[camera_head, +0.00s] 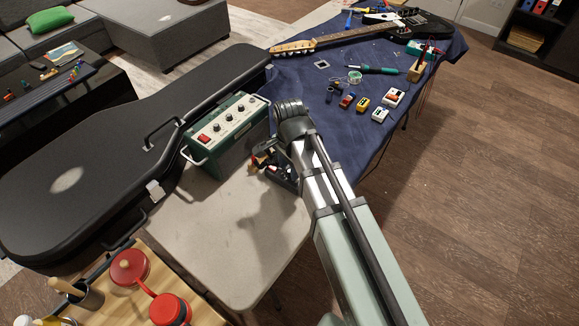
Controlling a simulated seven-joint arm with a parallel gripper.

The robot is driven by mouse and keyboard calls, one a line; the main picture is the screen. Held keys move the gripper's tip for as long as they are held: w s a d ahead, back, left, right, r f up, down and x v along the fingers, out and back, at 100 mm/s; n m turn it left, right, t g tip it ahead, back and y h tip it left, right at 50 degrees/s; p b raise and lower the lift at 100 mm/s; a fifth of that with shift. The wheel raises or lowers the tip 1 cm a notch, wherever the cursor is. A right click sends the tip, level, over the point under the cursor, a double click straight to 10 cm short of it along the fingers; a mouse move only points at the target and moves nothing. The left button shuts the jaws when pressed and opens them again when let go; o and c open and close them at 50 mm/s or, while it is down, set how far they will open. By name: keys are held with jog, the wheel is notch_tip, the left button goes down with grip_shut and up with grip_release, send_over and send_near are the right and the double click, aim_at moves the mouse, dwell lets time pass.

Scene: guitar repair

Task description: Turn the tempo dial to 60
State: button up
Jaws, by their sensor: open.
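A green box (232,158) with a cream top panel (222,124) stands on the pale table. The panel bears a red switch (204,138) and several small dark dials (227,121). Which of these is the tempo dial, and any numbers on them, are too small to read. My gripper (262,160) is open beside the box's right side, low near the table, at the end of my arm. It appears empty. My arm and the dark items behind it partly hide its fingers, and I cannot tell whether it touches the box.
A black guitar case (100,160) lies left of the box. A blue cloth (300,85) to the back right holds a guitar (340,38), a soldering iron (372,69) and several small pedals (362,104). The pale table's front (225,235) is clear. Red-lidded jars (130,266) stand front left.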

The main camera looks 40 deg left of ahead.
jog(key=shift+f, duration=0.3)
grip_shut()
dwell(0.4)
